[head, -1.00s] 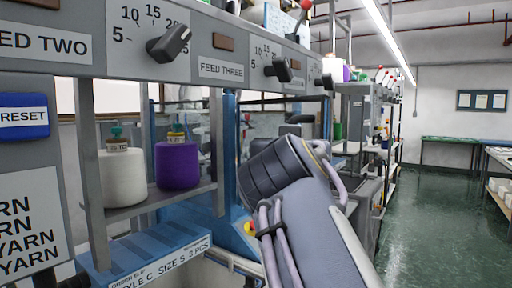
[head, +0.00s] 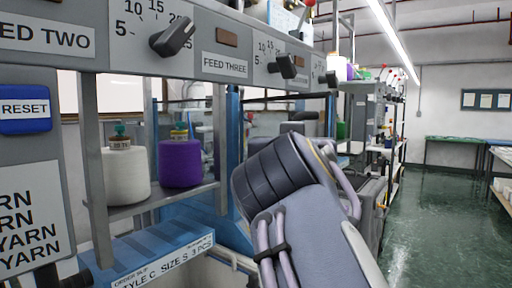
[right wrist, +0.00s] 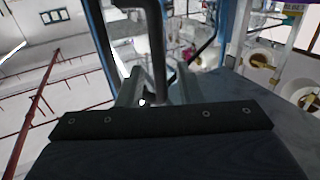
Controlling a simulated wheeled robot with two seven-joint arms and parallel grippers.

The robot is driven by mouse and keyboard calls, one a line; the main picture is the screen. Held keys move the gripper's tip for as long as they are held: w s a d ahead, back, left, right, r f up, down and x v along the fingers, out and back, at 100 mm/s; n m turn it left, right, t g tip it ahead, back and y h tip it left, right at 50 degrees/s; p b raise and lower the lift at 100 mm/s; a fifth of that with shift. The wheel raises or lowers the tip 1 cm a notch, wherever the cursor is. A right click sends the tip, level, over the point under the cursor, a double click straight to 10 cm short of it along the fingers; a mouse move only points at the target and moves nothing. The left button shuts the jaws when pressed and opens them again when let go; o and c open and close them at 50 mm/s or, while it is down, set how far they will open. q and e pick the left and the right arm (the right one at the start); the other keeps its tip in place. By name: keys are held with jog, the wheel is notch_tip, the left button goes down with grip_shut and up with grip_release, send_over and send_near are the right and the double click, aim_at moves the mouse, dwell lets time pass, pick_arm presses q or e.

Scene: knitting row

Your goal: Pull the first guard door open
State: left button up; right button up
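My right arm fills the lower middle of the head view, and its gripper is hidden behind my own arm links there. In the right wrist view my right gripper (right wrist: 158,72) has its two grey fingers on either side of a dark upright bar (right wrist: 153,30), which looks like a door handle. I cannot tell whether the fingers press on it. A dark frame edge (right wrist: 99,32) beside the bar may belong to the guard door. In the head view the guard door cannot be made out clearly behind my arm. My left gripper is out of view.
A grey control rail with dials (head: 225,65) runs across the top left. A white yarn cone (head: 126,176) and a purple yarn cone (head: 180,163) stand on a shelf below it. A blue machine frame (head: 233,130) is close beside my arm. Green floor (head: 430,225) is clear at the right.

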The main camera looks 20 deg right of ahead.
jog(key=v, duration=0.5)
